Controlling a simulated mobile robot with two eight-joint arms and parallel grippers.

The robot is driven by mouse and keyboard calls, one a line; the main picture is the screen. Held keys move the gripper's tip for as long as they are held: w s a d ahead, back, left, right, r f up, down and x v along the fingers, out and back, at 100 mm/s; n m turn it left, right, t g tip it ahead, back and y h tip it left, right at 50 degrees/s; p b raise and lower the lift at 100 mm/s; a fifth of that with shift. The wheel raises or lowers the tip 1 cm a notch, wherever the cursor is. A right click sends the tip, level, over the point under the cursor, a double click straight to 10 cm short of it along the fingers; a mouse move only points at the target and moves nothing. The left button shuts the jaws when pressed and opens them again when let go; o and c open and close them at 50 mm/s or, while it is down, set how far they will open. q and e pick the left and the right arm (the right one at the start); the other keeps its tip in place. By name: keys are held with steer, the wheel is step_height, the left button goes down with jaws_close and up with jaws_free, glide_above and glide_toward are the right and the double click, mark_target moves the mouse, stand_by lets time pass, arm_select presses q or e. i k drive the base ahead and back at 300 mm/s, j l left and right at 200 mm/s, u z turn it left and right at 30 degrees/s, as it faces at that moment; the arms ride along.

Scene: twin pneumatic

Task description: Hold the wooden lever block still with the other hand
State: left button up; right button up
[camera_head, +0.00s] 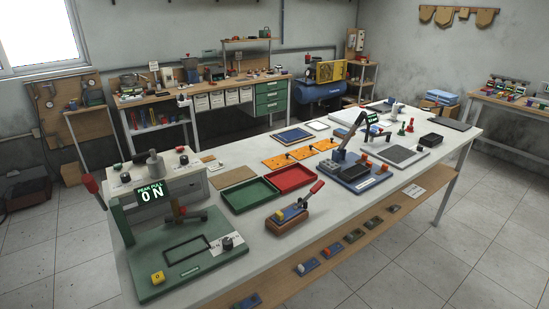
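The wooden lever block (288,224) sits on the long white workbench (232,285), near its front edge. It carries a lever with a red handle (317,187) that slants up to the right. A small yellow part (279,216) shows at its left end. Neither of my grippers is in view, and nothing is touching the block.
Left of the block stands a green test fixture (190,268) with a display reading "PEAK PULL 0 N". Behind the block are a green tray (248,195) and a red tray (289,179). To its right is a blue-based lever device (358,175).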

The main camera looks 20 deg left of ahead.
mark_target(319, 184)
steer(key=i+l+u, duration=0.15)
steer(key=u, duration=0.25)
steer(key=i+l+u, duration=0.2)
steer(key=u, duration=0.2)
steer(key=i+l+u, duration=0.15)
steer(key=l+u, duration=0.25)
